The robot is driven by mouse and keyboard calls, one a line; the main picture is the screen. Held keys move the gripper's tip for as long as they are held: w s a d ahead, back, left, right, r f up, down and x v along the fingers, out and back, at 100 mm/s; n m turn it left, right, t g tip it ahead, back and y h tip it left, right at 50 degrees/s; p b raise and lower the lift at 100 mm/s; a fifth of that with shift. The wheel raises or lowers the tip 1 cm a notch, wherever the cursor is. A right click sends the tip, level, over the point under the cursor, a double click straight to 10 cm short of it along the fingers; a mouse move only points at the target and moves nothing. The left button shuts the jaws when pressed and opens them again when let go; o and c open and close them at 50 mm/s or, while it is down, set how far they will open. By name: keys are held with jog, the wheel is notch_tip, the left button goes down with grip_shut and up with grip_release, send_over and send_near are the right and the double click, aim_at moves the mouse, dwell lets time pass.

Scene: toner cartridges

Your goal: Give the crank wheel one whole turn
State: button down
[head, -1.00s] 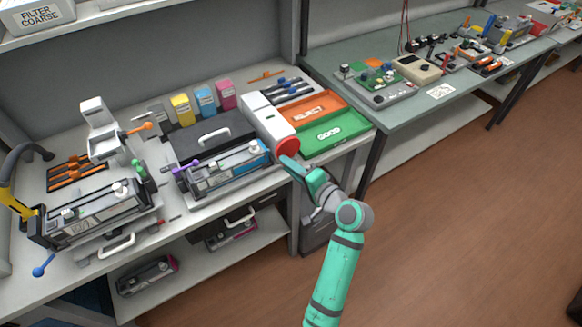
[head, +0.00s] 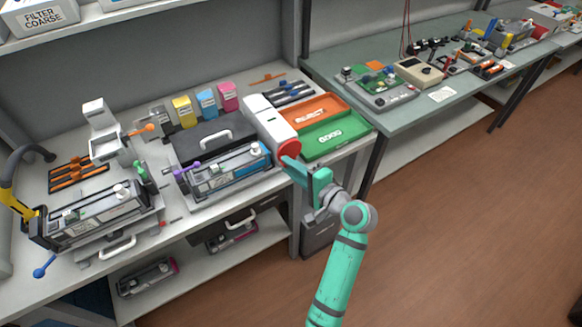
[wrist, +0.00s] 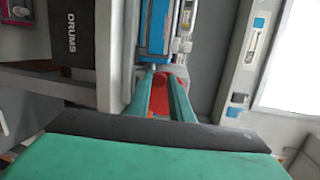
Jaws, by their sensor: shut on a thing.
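The red crank wheel (head: 289,148) is on the front end of a white box-shaped unit (head: 265,120) at the right of the left bench. In the wrist view the red wheel (wrist: 160,92) shows between my two green fingers. My gripper (head: 287,160) reaches up to the wheel from the front right, and its fingertips are at the wheel's lower side. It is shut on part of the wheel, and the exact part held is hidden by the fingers.
A blue-and-grey cartridge (head: 230,170) in a cradle stands just left of the wheel. The green GOOD tray (head: 350,141) and orange REJECT tray (head: 335,103) lie to the right. Open floor (head: 460,220) is at the right.

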jog(key=c, duration=1.6)
grip_release()
jog(key=shift+d, duration=0.1)
jog(key=v, duration=1.1)
jog(key=shift+f, duration=0.1)
